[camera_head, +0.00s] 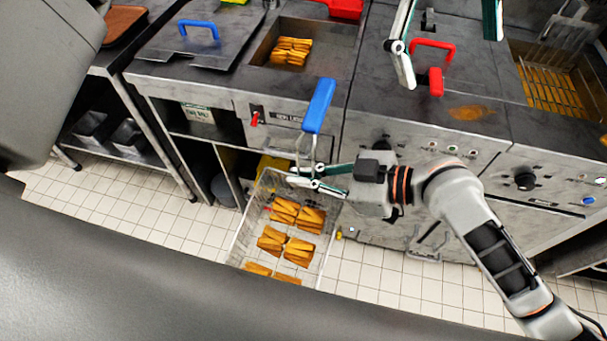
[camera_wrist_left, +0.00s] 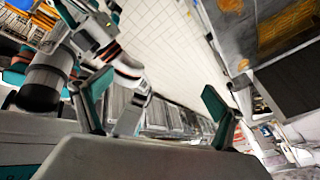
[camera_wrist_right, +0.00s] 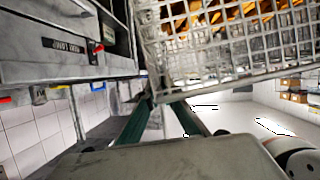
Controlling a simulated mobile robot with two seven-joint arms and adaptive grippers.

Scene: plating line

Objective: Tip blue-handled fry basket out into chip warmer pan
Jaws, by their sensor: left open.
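The wire fry basket (camera_head: 243,232) with the blue handle (camera_head: 319,106) hangs over the floor in front of the counter, with several bundles of chips in it. My right gripper (camera_head: 318,180) is at the basket's handle end, seemingly shut on the wire below the handle; the exact contact is hard to see. In the right wrist view the basket mesh (camera_wrist_right: 235,48) fills the space beyond the fingers. The warmer pan (camera_head: 325,50) is the recess in the left counter, with some chips inside. My left gripper (camera_head: 450,55) is open and empty above the right counter.
A lid with a blue handle (camera_head: 199,29) lies left of the pan. A red handle (camera_head: 433,47) stands on the right counter. A fryer well (camera_head: 561,85) with chips is at far right. The counter's front edge lies between basket and pan.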

